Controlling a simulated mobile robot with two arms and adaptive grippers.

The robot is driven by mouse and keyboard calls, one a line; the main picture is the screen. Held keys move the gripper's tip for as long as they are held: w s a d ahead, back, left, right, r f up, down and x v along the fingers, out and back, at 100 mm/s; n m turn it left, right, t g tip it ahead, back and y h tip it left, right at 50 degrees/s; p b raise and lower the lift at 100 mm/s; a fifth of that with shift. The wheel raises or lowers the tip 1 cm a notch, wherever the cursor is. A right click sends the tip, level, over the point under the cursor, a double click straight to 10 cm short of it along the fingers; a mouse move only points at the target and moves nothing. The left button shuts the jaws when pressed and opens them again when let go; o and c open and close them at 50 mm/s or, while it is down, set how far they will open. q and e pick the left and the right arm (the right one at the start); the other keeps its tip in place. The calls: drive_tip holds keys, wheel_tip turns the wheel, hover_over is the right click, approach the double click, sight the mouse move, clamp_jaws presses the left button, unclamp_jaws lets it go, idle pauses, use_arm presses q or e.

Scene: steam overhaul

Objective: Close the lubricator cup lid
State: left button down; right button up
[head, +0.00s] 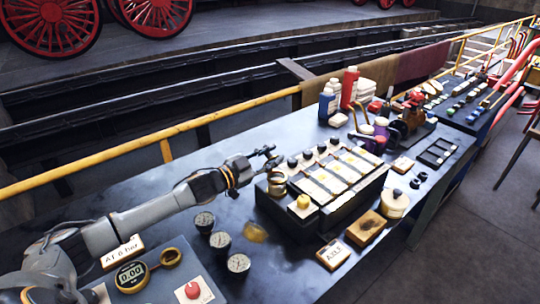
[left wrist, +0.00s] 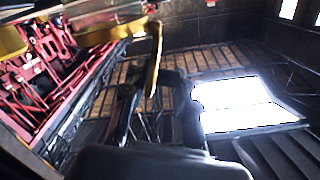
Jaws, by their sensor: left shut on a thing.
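The brass lubricator cup (head: 277,184) stands at the left end of the black block with cream panels. My left gripper (head: 271,157) reaches in from the left, right above this cup. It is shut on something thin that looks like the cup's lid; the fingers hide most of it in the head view. In the left wrist view a narrow brass piece, seemingly the lid (left wrist: 153,62), shows edge-on near the dark fingers (left wrist: 155,105). The lid's exact angle and its hinge cannot be made out. My right gripper is in neither view.
The black block (head: 330,185) carries several dark knobs and a yellow one (head: 303,202). Round gauges (head: 221,241), a digital meter (head: 131,276) and a wooden box (head: 366,226) lie around it. Bottles (head: 349,88) stand behind. A yellow rail (head: 150,145) runs along the bench's back.

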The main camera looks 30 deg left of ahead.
use_arm(q)
drive_tip(key=shift+s+d+f+m, duration=0.15)
drive_tip(key=shift+d+m, duration=0.2)
drive_tip(key=shift+m, duration=0.55)
idle(0.8)
drive_tip(key=c, duration=1.2)
unclamp_jaws()
drive_tip(key=shift+o, duration=0.2)
drive_tip(key=v, duration=1.2)
